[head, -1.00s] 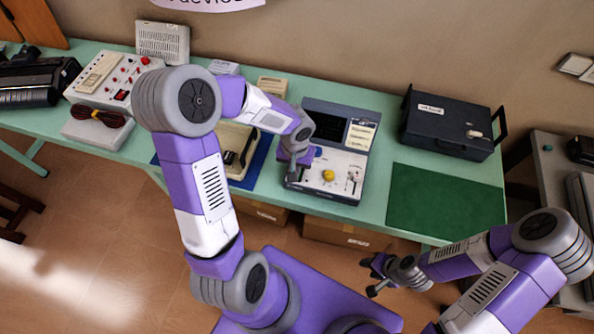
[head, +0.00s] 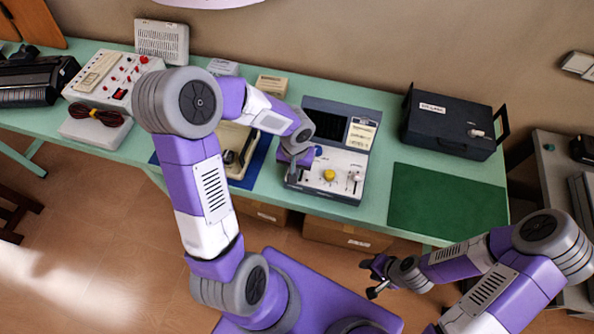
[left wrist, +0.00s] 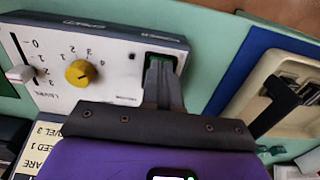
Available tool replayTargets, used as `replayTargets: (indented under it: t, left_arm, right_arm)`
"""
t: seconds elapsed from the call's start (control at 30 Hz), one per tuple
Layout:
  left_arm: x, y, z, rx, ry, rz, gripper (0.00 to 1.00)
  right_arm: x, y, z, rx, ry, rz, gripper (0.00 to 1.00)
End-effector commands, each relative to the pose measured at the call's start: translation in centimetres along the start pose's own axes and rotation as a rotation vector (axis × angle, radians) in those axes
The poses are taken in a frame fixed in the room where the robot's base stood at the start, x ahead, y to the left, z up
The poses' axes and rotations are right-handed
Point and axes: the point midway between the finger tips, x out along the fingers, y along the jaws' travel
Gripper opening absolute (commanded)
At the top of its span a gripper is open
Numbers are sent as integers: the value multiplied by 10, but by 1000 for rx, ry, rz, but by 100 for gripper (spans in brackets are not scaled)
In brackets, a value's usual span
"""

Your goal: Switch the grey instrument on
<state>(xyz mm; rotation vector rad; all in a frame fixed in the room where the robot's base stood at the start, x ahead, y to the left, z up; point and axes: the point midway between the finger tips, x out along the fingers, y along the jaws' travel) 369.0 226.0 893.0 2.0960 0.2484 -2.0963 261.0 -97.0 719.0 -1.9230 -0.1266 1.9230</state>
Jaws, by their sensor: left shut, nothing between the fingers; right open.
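The grey instrument (head: 345,160) stands open on the green table, its lid raised behind a pale panel. The panel has a yellow knob (head: 329,175) and a lever (head: 354,176) to its right. In the left wrist view the panel (left wrist: 110,85) shows a green rocker switch (left wrist: 177,63) in a dark recess near its edge. My left gripper (left wrist: 160,62) is shut and empty, its fingertips at the switch and partly hiding it. I cannot tell whether they touch it or which way it is set. My right gripper (head: 370,276) is open and empty, in front of the table.
A black case (head: 448,125) and a green mat (head: 445,203) lie right of the instrument. A beige device (head: 240,140) on a blue mat is close to its left, beside my left arm. A control box with red knobs (head: 110,80) stands farther left.

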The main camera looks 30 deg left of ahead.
Motion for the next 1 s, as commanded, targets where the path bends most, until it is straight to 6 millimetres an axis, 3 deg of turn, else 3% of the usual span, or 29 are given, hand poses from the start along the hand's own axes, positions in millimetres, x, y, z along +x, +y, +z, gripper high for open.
replayTargets:
  t: [0.5, 1.0]
  left_arm:
    - [4, 0, 0, 0, 0, 0, 0]
    - [-34, 0, 0, 0, 1, 0, 0]
  right_arm:
    - [4, 2, 0, 0, 0, 0, 43]
    - [-22, -8, 1, 0, 0, 0, 43]
